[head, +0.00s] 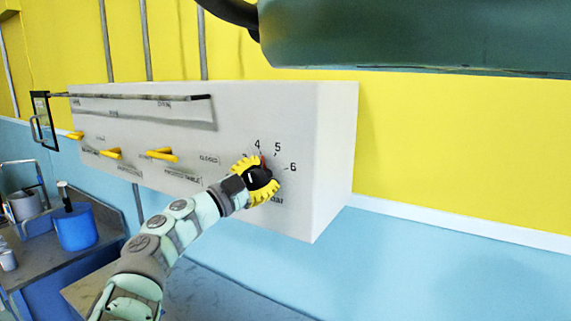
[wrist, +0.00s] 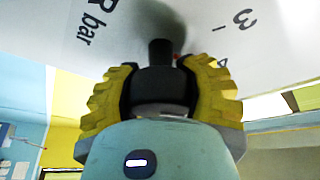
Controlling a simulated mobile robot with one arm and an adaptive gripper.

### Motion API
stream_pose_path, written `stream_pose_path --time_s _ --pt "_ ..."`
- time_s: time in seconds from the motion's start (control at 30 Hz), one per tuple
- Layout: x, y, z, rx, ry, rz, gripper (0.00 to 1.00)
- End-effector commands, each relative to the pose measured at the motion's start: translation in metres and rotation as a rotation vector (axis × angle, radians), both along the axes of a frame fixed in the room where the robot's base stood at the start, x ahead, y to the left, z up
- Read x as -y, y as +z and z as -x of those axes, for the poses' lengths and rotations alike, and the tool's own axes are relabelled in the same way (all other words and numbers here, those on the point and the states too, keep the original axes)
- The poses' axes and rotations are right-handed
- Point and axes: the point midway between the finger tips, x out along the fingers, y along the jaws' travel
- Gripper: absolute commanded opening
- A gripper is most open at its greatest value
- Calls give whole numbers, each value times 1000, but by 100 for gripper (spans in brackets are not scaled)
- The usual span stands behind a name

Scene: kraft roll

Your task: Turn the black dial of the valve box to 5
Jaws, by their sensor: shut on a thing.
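The valve box (head: 325,140) is a white box on the yellow wall. Its black dial (head: 265,171) is on the front face near the right end, with printed numbers 4, 5 and 6 around it. A small red mark at the dial's top edge points roughly between 4 and 5, seemingly nearer 4. My gripper (head: 259,178) has yellow padded fingers shut on the dial, one on each side. In the wrist view the dial (wrist: 160,49) stands between the fingers (wrist: 159,66), with 3 and 4 printed at upper right. The fingers hide part of the dial and scale.
Several yellow levers (head: 162,155) stick out from the box's front, left of the dial. A grey rail (head: 140,96) runs along its upper front. A blue canister (head: 75,228) stands on the counter at lower left. A dark green cylinder (head: 420,35) hangs above the box.

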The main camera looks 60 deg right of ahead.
Motion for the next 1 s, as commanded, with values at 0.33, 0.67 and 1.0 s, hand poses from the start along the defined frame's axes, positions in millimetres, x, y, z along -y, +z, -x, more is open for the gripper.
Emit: stream_pose_path --time_s 0.33,0.67,1.0 --pt "-1 0 0 323 5 -20 4" --pt "-1 -1 1 560 3 -37 4" --pt "-1 -2 0 671 5 -47 4"
